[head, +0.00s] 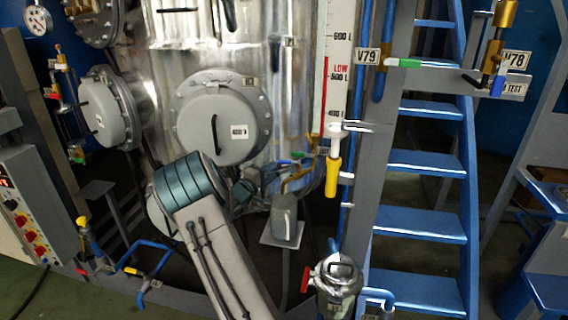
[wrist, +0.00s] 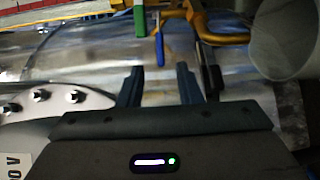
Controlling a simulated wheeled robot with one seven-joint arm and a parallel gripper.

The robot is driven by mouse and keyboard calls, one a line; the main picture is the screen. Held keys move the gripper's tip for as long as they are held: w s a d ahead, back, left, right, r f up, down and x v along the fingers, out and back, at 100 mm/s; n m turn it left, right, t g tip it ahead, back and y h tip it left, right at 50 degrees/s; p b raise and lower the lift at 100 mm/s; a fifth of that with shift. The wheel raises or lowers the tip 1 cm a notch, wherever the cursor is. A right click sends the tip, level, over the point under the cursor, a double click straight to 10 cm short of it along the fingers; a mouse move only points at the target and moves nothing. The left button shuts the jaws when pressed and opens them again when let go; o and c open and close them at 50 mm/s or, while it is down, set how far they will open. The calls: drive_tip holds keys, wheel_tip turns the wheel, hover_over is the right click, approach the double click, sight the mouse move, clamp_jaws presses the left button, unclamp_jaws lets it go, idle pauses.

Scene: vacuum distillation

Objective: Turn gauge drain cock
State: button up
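A level gauge (head: 335,70) with a white scale and red strip stands on the right side of the steel vessel. A white fitting with a hanging yellow handle (head: 333,177) sits at its foot; I cannot tell for sure whether this is the drain cock. Left of it are a small green handle (head: 308,154) and blue handle (head: 296,155) near a yellow pipe (head: 300,178). The wrist view shows a green handle (wrist: 140,18), a blue handle (wrist: 160,46) and yellow pipework (wrist: 215,36) beyond my gripper (wrist: 159,80). Its two dark fingers are apart, with nothing seen held between them.
The steel vessel (head: 165,45) with round bolted hatches is close behind my gripper. Blue stairs (head: 418,162) and a grey post stand at right. A metal canister with a red handle (head: 336,282) is below the gauge. A control box (head: 25,205) is at left.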

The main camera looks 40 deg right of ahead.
sight(282, 163)
drive_tip(key=x, duration=0.8)
drive_tip(key=shift+w+d, duration=0.1)
drive_tip(key=shift+d, duration=0.15)
clamp_jaws()
